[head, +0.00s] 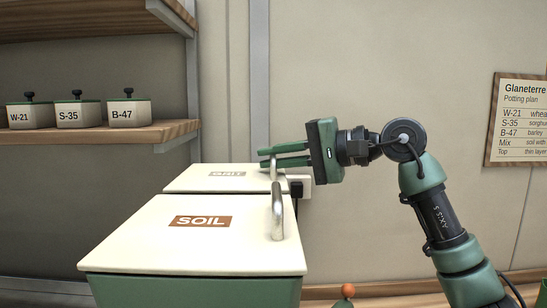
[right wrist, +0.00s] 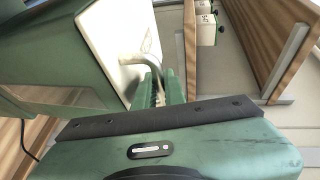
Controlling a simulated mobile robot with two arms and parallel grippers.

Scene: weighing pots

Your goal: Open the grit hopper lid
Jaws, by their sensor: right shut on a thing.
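The grit hopper's white lid (head: 205,181) lies flat behind the soil hopper in the head view; its grey label is hard to read. Its metal handle (head: 273,170) stands at the right side of the lid. My right gripper (head: 270,158) reaches in from the right and is shut on this handle. In the right wrist view, the handle (right wrist: 151,62) runs from the white lid (right wrist: 132,55) to between my green fingers (right wrist: 158,92). The fingers hide part of the handle. My left gripper is in neither view.
The soil hopper's closed lid (head: 150,238) and its handle (head: 278,212) are in front. A shelf (head: 90,134) with several labelled pots (head: 77,113) is at the left. A plan board (head: 517,120) hangs at the right.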

